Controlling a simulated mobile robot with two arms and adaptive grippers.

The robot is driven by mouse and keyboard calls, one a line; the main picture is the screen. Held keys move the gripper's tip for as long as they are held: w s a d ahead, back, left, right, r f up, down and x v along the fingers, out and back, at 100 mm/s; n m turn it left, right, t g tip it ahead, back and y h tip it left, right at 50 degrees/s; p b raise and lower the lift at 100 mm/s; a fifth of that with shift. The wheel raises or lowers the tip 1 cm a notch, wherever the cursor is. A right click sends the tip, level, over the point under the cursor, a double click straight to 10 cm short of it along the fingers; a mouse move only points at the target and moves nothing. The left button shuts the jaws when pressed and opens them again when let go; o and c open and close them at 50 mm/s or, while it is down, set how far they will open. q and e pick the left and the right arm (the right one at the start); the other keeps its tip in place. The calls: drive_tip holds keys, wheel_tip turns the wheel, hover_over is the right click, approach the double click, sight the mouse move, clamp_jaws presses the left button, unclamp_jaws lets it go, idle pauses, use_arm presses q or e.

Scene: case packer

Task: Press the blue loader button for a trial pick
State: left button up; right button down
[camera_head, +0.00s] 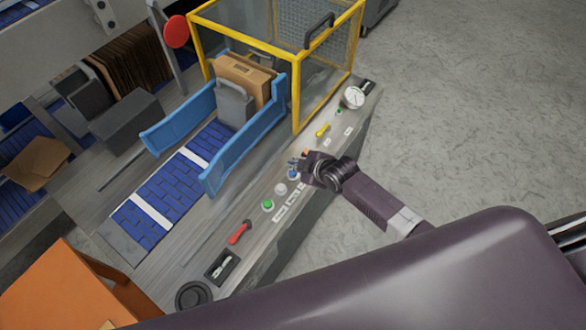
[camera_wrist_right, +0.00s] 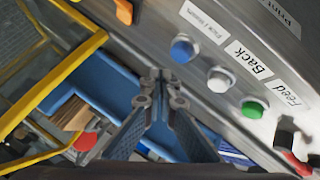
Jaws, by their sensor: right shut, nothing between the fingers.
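The blue button (camera_wrist_right: 182,49) is a round cap on the sloped grey panel in the right wrist view, beside a small white label whose text is too small to read surely. In the head view the blue button (camera_head: 293,174) shows just below the fingertips. My right gripper (camera_head: 297,163) reaches over the panel from the right. In the wrist view the right gripper (camera_wrist_right: 160,78) is shut and empty, its tips just below and left of the button in the picture. I cannot tell the gap between tips and panel. My left gripper is not in view.
A white button (camera_wrist_right: 220,79) labelled Back and a green button (camera_wrist_right: 252,108) labelled Feed sit beside the blue one. An orange button (camera_wrist_right: 124,11) is on the other side. A red lever (camera_head: 239,232), blue guide rails (camera_head: 243,148) and a yellow-framed guard (camera_head: 295,85) stand near.

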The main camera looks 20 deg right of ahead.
sight(294, 173)
wheel_tip(294, 173, up, 4)
drive_tip(key=p, duration=0.2)
drive_tip(key=shift+f+p, duration=0.2)
drive_tip(key=shift+p, duration=0.1)
drive_tip(key=shift+f, duration=0.1)
